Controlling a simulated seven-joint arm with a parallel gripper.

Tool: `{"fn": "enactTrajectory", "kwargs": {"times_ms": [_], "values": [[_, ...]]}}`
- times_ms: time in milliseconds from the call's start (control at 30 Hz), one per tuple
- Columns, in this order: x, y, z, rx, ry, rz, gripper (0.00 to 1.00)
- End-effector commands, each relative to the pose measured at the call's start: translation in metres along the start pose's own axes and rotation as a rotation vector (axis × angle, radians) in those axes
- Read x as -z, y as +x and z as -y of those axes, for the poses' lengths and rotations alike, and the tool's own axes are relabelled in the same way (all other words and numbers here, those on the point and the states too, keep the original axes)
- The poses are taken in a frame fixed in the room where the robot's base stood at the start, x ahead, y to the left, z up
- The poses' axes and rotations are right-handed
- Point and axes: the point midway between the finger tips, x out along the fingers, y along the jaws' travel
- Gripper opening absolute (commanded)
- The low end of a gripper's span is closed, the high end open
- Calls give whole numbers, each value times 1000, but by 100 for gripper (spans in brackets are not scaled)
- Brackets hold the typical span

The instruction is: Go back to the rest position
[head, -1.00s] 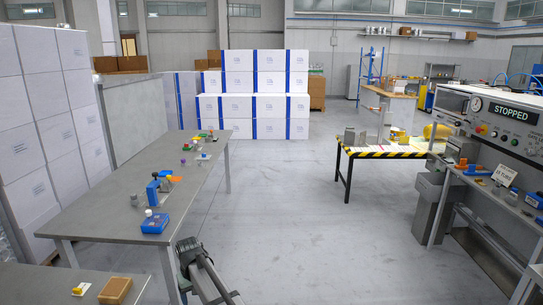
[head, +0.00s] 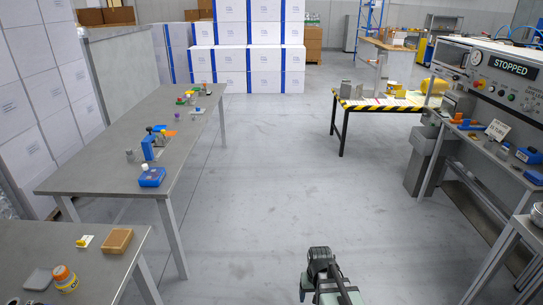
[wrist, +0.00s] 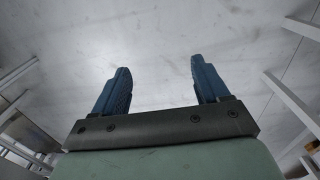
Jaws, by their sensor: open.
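My gripper shows in the wrist view (wrist: 158,85) with its two blue fingers wide apart and nothing between them. In the head view my arm (head: 325,275) stands at the bottom, right of centre, over the open floor between the tables. The fingertips cannot be made out in the head view. The arm is clear of the long grey table on the left and of the press bench on the right.
A long grey table (head: 105,165) on the left carries a blue device (head: 151,177) and small parts. A nearer table holds a tan block (head: 117,241) and an orange-capped bottle (head: 65,278). A press panel reading STOPPED (head: 510,67) stands right. A striped-edge table (head: 378,104) stands behind. The middle floor is free.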

Motion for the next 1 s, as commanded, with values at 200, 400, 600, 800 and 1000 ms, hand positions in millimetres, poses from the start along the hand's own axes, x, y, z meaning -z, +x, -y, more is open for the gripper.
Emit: {"fn": "enactTrajectory", "kwargs": {"times_ms": [200, 400, 600, 800, 1000], "values": [[-32, 15, -25, 0, 50, 19, 74], [-56, 43, -23, 2, 49, 79, 74], [-92, 78, -21, 3, 49, 161, 74], [-141, 118, -19, 6, 50, 263, 74], [-195, 152, -17, 8, 50, 367, 74]]}}
